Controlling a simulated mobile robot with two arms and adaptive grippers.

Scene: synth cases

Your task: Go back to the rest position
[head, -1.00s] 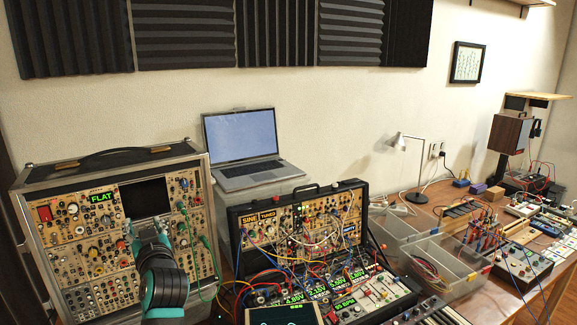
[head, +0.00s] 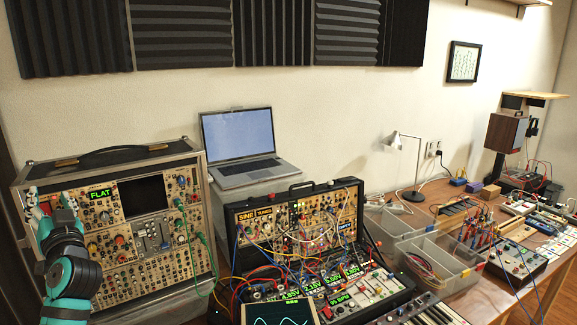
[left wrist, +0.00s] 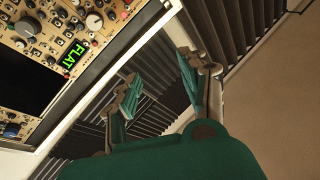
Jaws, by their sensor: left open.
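My left gripper (head: 38,207) is at the upper left part of the large synth case (head: 205,222), in front of its panel from the head view. The arm reaches up from the lower left corner. In the left wrist view the two teal fingers of this gripper (left wrist: 155,92) stand apart with nothing between them. The case's panel with the green FLAT display (left wrist: 66,60) lies to the left there. In the head view the arm hides part of the panel's left side. My right gripper is in neither view.
A smaller open synth case (head: 243,210) with many patch cables stands right of the large case. A laptop (head: 240,150) is behind it. Clear bins (head: 440,262), a lamp (head: 397,142) and more gear fill the table's right side.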

